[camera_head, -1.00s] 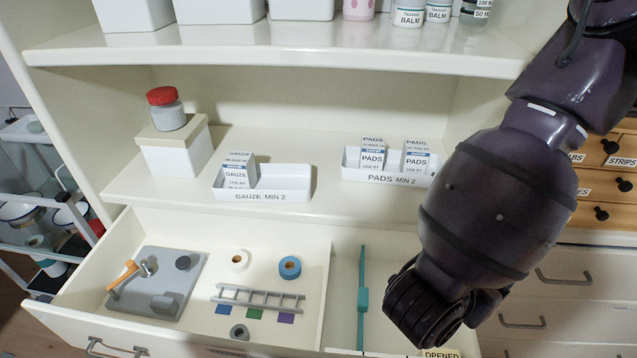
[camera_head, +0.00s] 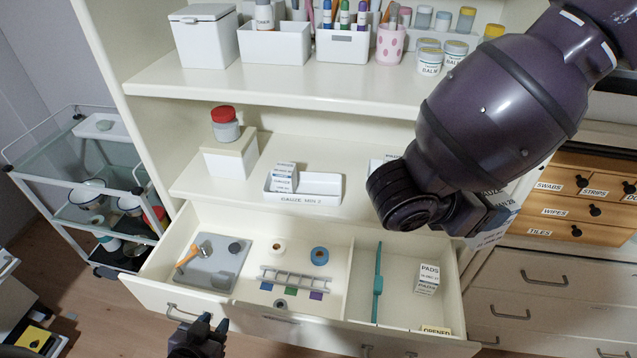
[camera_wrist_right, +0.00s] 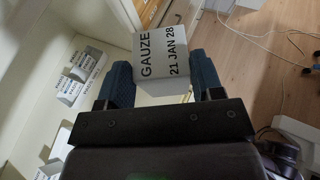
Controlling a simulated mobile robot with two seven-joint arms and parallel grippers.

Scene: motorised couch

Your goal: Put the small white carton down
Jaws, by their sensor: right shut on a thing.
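My right gripper (camera_wrist_right: 165,85) is shut on a small white carton (camera_wrist_right: 163,55) printed GAUZE 21 JAN 28. In the head view my right arm covers much of this gripper, and part of the carton (camera_head: 490,238) shows at the right, above the drawer's right end. A gauze tray (camera_head: 318,186) on the middle shelf holds a gauze carton (camera_head: 283,178) at its left, with bare room at its right. A pads carton (camera_head: 427,279) stands in the right part of the open drawer (camera_head: 345,290). My left gripper (camera_head: 212,322) is low at the front, small and dark.
The drawer holds a grey tray (camera_head: 212,265), tape rolls, a rack and a teal divider (camera_head: 378,285). An OPENED label (camera_head: 436,330) is at its front right. A red-lidded jar (camera_head: 225,124) stands on a box. A glass trolley (camera_head: 95,165) stands left; wooden drawers stand right.

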